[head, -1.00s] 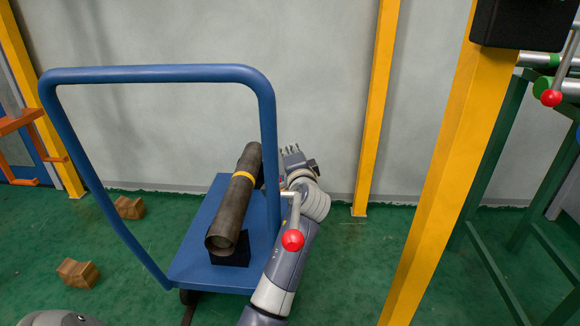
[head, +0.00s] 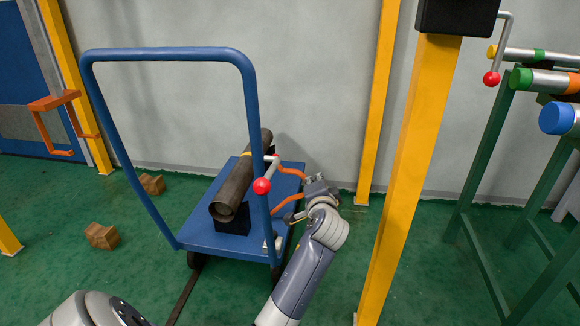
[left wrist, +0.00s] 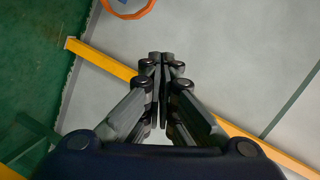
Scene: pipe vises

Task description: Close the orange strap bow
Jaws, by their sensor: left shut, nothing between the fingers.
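The orange strap bow (head: 291,168) stands out to the right of the dark pipe (head: 238,183) on the blue cart; its lower arm is partly hidden by my gripper and arm. My left gripper (head: 318,178) is just right of the bow; whether they touch I cannot tell. In the left wrist view the fingers (left wrist: 160,58) are closed together and empty. An orange arc (left wrist: 129,14) is cut off at the top edge there. My right gripper is not in view.
The blue cart handle (head: 168,55) arches left of the gripper. A yellow post (head: 406,160) stands close to its right. Another orange bracket (head: 53,102) is at the far left. Wooden blocks (head: 101,236) lie on the floor. Green racks with pipes (head: 545,78) are at right.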

